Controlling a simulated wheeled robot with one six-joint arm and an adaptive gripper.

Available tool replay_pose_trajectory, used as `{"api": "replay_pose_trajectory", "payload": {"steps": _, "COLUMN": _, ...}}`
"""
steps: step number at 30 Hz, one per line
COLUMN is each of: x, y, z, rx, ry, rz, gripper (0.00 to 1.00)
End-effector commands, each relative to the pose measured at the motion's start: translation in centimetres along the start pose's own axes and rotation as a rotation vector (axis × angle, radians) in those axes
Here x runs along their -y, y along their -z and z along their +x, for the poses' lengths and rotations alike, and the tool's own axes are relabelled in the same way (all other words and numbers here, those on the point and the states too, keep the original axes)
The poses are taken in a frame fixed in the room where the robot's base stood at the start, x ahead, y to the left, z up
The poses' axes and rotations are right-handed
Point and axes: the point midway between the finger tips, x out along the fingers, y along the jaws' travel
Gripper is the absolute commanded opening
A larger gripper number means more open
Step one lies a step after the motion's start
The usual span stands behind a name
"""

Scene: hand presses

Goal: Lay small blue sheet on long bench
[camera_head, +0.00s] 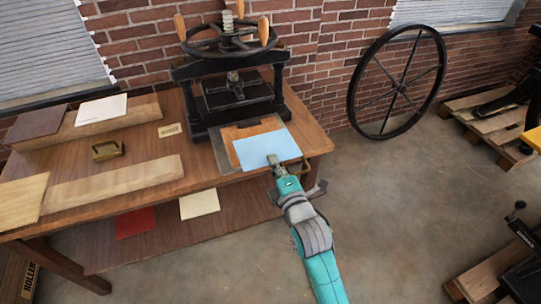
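The small blue sheet (262,149) is a flat light-blue rectangle at the front right of the long wooden bench (203,166). It is over a brown board in front of the black press; I cannot tell whether it touches the board or is slightly above it. My gripper (273,161) comes from the lower right, and its tip overlaps the sheet's front edge. The fingers are too small to tell whether they are open or shut on the sheet. The gripper hides a little of that edge.
The black press (228,88) stands behind the sheet. A brown board (238,132) and a grey plate (222,155) lie below it. A brass tray (108,150), wooden boards (112,181) and a white sheet (101,109) occupy the bench's left. Red (135,222) and cream (199,204) sheets lie on the lower shelf.

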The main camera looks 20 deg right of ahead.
Motion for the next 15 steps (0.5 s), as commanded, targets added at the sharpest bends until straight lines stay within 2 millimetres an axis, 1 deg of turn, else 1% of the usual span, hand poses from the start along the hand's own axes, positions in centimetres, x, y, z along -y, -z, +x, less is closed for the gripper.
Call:
{"api": "replay_pose_trajectory", "payload": {"steps": 3, "x": 0.1, "y": 0.0, "z": -1.3, "rx": 0.000, "ry": 0.001, "rz": 0.000, "gripper": 0.00}}
{"api": "replay_pose_trajectory", "payload": {"steps": 15, "x": 0.1, "y": 0.0, "z": -5.4, "rx": 0.000, "ry": 0.002, "rz": 0.000, "gripper": 0.00}}
